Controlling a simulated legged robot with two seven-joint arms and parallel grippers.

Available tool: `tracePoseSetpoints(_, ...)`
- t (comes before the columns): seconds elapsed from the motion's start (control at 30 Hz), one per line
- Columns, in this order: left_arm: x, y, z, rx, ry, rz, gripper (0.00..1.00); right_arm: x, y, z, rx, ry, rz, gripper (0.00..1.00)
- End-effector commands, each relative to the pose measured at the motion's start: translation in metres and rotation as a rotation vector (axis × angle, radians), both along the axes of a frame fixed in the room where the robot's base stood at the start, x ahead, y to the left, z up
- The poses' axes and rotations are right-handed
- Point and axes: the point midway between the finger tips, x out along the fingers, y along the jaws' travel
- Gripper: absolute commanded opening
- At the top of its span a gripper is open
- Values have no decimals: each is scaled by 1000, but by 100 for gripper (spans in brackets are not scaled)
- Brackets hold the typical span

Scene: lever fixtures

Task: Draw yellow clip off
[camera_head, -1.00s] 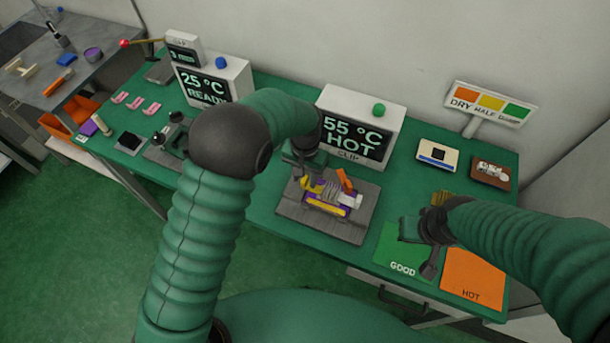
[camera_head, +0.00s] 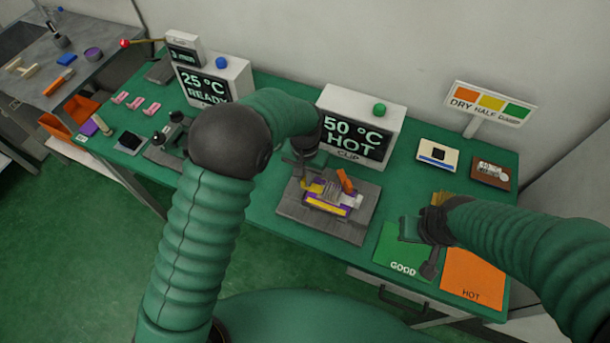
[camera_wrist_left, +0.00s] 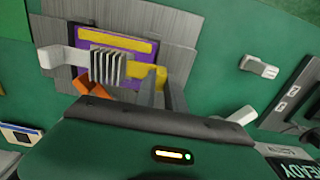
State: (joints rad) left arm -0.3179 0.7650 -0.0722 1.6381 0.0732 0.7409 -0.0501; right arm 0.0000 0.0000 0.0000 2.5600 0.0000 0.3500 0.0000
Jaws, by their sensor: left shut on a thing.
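The yellow clip (camera_wrist_left: 157,76) shows at the right end of the grey finned block (camera_wrist_left: 107,65) in the left wrist view. It also shows in the head view (camera_head: 314,187). My left gripper (camera_wrist_left: 160,92) is shut on the clip's end. The finned block sits on a purple and yellow board (camera_head: 330,205), with an orange lever (camera_head: 345,181) beside it. I cannot tell whether the clip still touches the block. My right gripper (camera_head: 430,245) hangs near the green GOOD mat (camera_head: 402,255); its finger opening is unclear.
The board lies on a grey plate (camera_head: 350,229). Behind it a white display (camera_head: 355,130) reads 50 °C HOT. An orange HOT mat (camera_head: 472,280) lies at the right front. A second display (camera_head: 208,85) reads 25 °C READY. Pink pieces (camera_head: 135,102) lie at the left.

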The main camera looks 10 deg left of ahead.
Motion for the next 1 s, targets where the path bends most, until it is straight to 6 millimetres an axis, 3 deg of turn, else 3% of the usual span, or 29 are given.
tracePoseSetpoints(0.73, 1, 1, 1, -1, -3, 1, 0, 0, 0, 1, 0, 0, 0, 0)
tracePoseSetpoints(1.0, 12, 41, 2, -1, -2, 5, 0, 0, 0, 11, 0, 0, 0, 0)
